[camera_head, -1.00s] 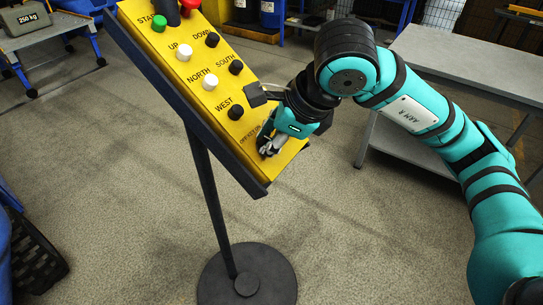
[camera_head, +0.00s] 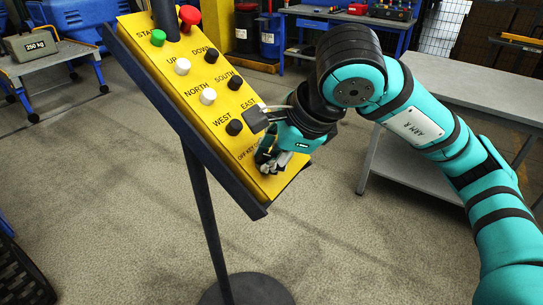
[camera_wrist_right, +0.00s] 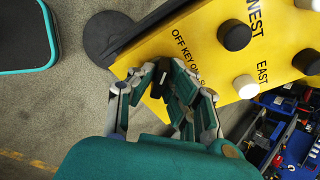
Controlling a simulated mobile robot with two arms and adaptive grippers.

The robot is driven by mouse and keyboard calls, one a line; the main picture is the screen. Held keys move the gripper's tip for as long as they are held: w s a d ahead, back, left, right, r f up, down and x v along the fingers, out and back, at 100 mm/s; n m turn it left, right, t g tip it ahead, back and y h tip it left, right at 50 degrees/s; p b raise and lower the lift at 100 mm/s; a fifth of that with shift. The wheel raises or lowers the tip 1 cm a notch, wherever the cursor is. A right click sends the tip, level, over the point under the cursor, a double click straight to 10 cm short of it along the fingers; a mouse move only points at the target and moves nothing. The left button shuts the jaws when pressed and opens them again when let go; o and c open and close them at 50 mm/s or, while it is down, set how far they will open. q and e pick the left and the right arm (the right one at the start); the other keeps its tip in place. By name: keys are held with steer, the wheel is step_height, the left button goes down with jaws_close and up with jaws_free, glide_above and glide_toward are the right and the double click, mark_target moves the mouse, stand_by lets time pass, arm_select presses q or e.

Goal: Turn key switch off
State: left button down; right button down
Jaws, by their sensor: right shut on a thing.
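The yellow control panel (camera_head: 190,97) tilts on a dark pedestal stand in the head view. Its lower end carries the "OFF KEY ON" lettering, part of which also shows on the panel in the wrist view (camera_wrist_right: 200,45). My right gripper (camera_head: 272,162) is at this lower end, and its fingers cover the key switch in the head view. In the wrist view my right gripper (camera_wrist_right: 163,82) is shut on the small dark key switch (camera_wrist_right: 163,67) by the lettering. The key's angle is not clear. My left gripper is not in view.
Several buttons sit up the panel, including a black WEST button (camera_head: 234,127), a white NORTH button (camera_head: 207,96) and a red button (camera_head: 190,15). A grey table (camera_head: 450,80) stands behind my right arm. Open floor (camera_head: 400,235) lies right of the stand.

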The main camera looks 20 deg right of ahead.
steer(key=c, duration=1.4)
jaws_free()
steer(key=shift+s+f, duration=0.15)
steer(key=shift+f, duration=0.1)
steer(key=shift+o, duration=0.2)
steer(key=shift+w+r, duration=0.1)
steer(key=shift+w, duration=0.1)
steer(key=shift+r, duration=0.1)
steer(key=v, duration=1.2)
